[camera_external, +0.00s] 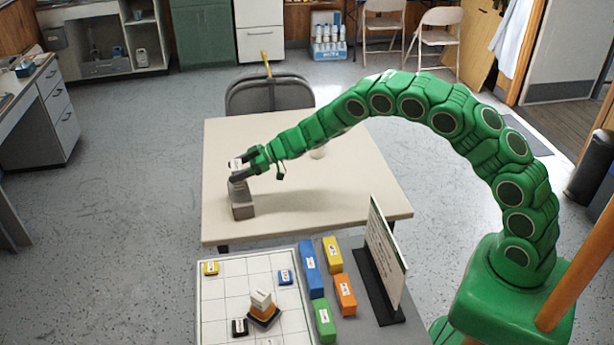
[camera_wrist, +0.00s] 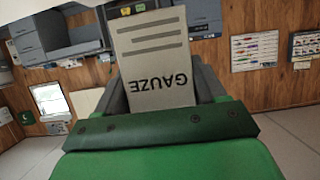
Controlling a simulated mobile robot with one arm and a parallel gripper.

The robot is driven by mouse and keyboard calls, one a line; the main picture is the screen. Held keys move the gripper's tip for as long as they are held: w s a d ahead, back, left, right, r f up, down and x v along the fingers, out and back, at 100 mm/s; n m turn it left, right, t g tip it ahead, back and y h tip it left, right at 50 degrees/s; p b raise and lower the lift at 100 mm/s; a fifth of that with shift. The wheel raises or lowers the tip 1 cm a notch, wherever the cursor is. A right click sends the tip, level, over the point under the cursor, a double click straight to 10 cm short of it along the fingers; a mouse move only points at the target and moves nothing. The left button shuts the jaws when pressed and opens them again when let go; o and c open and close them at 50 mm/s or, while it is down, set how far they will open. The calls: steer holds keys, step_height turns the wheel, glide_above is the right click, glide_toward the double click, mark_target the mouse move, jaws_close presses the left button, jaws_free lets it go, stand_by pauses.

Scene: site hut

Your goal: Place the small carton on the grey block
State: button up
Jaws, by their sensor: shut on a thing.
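The small carton (camera_external: 235,163) is white, and in the wrist view it (camera_wrist: 160,55) reads GAUZE upside down. My gripper (camera_external: 239,169) is shut on it, its dark fingers on either side. The grey block (camera_external: 243,210) stands on the beige table, toward its left edge. In the external view the carton and gripper appear at or just above the top of the block. I cannot tell whether the carton touches it. The block is not clearly visible in the wrist view.
In front are a white grid board (camera_external: 215,300), several coloured blocks and an upright sign (camera_external: 385,250). A dark chair (camera_external: 268,94) stands behind the table.

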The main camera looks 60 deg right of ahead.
steer(key=shift+w+f, duration=0.15)
steer(key=shift+f, duration=1.45)
steer(key=shift+f, duration=0.1)
steer(key=o, duration=1)
steer(key=shift+s+d+r, duration=0.35)
steer(key=v, duration=1.1)
